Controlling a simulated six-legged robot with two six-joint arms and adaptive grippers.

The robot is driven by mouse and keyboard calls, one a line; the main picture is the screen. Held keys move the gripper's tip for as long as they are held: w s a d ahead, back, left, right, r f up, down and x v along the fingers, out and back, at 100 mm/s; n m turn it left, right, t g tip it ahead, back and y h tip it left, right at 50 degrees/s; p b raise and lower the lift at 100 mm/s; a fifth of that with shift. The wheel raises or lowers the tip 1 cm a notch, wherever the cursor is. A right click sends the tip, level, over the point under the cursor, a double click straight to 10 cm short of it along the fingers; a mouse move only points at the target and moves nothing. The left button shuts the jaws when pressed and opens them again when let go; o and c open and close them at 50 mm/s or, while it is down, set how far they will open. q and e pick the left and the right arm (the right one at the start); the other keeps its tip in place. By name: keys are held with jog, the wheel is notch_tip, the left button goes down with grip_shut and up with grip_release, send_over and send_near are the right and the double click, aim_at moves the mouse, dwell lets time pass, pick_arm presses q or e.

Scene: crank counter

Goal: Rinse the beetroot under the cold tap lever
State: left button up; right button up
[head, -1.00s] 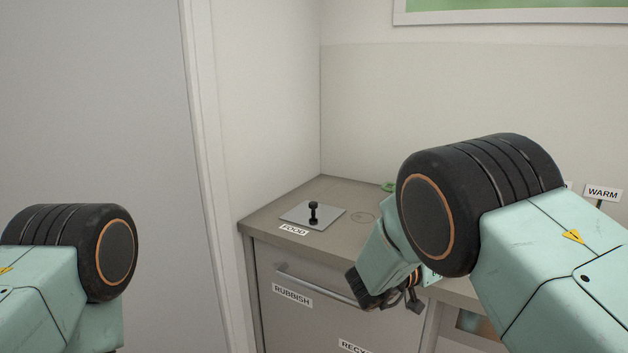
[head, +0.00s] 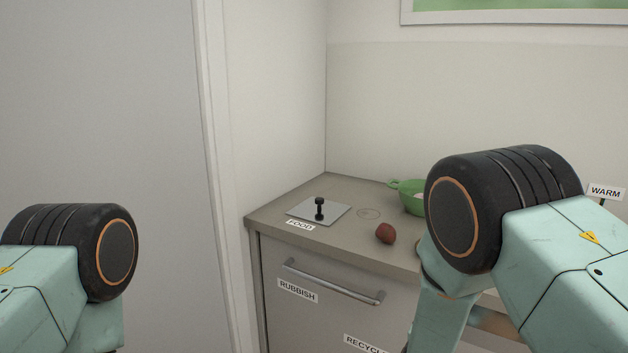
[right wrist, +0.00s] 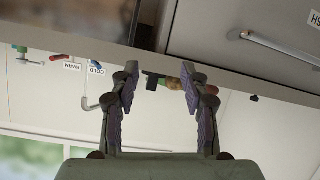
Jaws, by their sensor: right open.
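The beetroot (head: 386,233), a small dark red ball, rests on the counter near its front edge, just left of my right arm in the head view. My right gripper (right wrist: 158,72) is open. A brownish thing shows beyond its fingers, partly covered by one of them; I cannot tell if it is the beetroot. My left gripper is out of view.
A green colander (head: 411,198) stands behind the beetroot, partly hidden by my right arm. A black-knobbed square lid (head: 320,211) marked FOOD is at the counter's left. A RUBBISH drawer with a bar handle (head: 335,284) is below. The WARM sign (head: 605,191) is at right.

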jog(key=s+f+n+g+y+b, duration=0.2)
jog(key=s+f+g+y, duration=0.15)
jog(key=s+f, duration=0.85)
jog(key=s+a+f+g+y+b, duration=0.1)
jog(key=s+f+g+b, duration=0.2)
jog(key=s, duration=1.1)
jog(key=s+a+f+g+y+b, duration=0.1)
jog(key=s+f+g, duration=0.4)
jog(key=s, duration=1)
notch_tip(320, 180, down, 3)
jog(key=shift+a+r+n+y+b, duration=0.1)
jog(key=shift+a+n+y+b, duration=0.3)
jog(key=shift+b, duration=0.65)
jog(key=shift+r, duration=0.1)
jog(key=shift+d, duration=0.15)
